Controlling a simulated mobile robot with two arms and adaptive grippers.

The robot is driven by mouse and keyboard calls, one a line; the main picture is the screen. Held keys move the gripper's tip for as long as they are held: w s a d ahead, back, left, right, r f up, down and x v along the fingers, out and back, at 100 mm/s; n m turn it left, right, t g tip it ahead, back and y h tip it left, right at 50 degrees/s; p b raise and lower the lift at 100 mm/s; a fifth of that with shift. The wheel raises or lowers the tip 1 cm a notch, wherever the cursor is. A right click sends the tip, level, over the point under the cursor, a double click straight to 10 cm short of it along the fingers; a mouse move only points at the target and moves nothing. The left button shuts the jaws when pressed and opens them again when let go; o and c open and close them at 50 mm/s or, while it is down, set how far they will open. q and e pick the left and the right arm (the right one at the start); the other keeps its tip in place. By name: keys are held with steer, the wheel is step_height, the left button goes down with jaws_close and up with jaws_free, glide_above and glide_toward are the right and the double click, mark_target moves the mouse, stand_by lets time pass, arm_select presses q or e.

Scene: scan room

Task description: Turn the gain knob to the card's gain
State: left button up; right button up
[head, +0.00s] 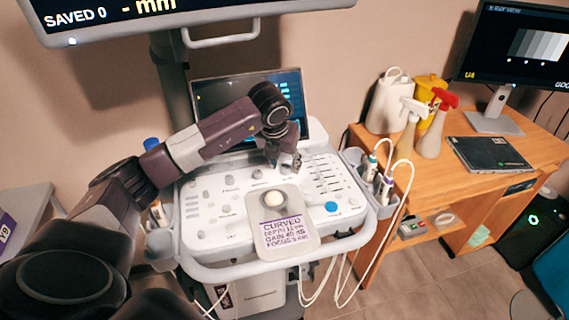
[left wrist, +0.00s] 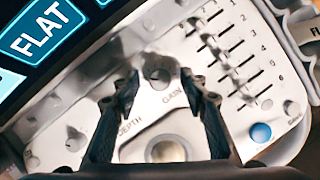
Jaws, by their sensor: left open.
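The gain knob (left wrist: 158,76) is a small round grey knob on the pale ultrasound panel (head: 215,215), above the printed GAIN label in the left wrist view. My left gripper (left wrist: 160,82) is open, one finger on each side of the knob; I cannot tell whether they touch it. In the head view my left gripper (head: 284,160) points down at the panel's upper middle and hides the knob there. The card (head: 284,232) lies at the panel's front; it reads CURVED, with depth, gain and focus lines; the gain looks like 40 dB, though blurred. My right gripper is not in view.
A trackball (head: 270,198) sits just above the card. A bank of sliders (left wrist: 240,60) and a blue button (left wrist: 261,132) are to the right. A screen (head: 300,95) stands behind the panel. Probes (head: 370,168) with cables hang at the right side.

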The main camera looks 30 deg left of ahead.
arm_select(q)
steer(key=v, duration=1.1)
steer(key=shift+s+r, duration=0.2)
steer(key=shift+r, duration=0.15)
